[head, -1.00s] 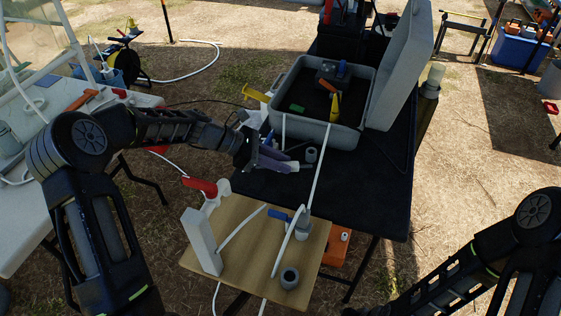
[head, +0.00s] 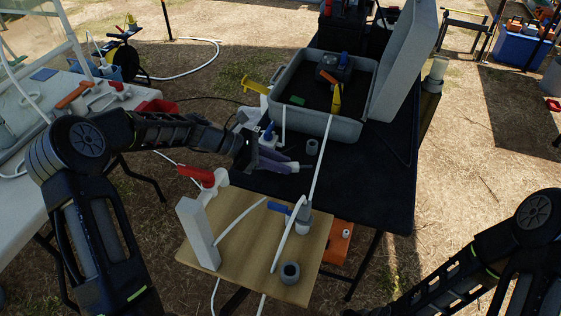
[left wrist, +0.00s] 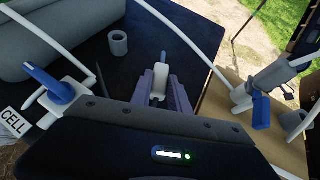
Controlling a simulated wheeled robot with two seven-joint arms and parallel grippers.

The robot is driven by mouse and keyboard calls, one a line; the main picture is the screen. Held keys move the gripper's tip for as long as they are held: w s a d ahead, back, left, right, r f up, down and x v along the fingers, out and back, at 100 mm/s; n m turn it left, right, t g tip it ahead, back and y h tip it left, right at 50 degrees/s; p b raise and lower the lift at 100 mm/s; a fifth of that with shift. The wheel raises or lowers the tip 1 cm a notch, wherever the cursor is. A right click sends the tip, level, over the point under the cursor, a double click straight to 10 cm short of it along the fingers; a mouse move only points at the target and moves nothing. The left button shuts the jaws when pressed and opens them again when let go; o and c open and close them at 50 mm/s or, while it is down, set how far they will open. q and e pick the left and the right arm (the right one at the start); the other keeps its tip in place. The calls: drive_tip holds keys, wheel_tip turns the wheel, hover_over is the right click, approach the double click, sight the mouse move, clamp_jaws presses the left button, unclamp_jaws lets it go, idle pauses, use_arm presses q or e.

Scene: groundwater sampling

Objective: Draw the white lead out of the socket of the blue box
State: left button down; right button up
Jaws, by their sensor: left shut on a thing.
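My left gripper (head: 285,161) is above the dark table, left of the grey cup. In the left wrist view its purple fingers (left wrist: 163,95) are shut on a small white piece (left wrist: 160,78) with a blue tip. I cannot tell whether this piece is the white lead's end. A small dark bluish box (head: 334,66) with a blue part on top sits inside the open grey case (head: 345,128). Its socket is too small to make out. A white line (head: 322,165) runs from the case down to the wooden board. My right gripper is out of view.
The wooden board (head: 240,262) holds a white upright block (head: 198,233), a blue-handled valve (head: 280,208) and a grey ring (head: 289,272). A grey cup (head: 312,147) stands near my left gripper. A blue-handled piece (left wrist: 50,85) is close by. The dark tabletop's right side is clear.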

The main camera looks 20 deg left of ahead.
use_arm(q)
drive_tip(key=shift+f, duration=0.4)
drive_tip(key=shift+f+b, duration=0.45)
drive_tip(key=shift+f, duration=0.1)
drive_tip(key=c, duration=1.2)
unclamp_jaws()
drive_tip(key=shift+o, duration=0.2)
drive_tip(key=shift+a, duration=0.1)
drive_tip(key=v, duration=0.7)
drive_tip(key=shift+s+a+r, duration=0.15)
drive_tip(key=shift+a, duration=0.15)
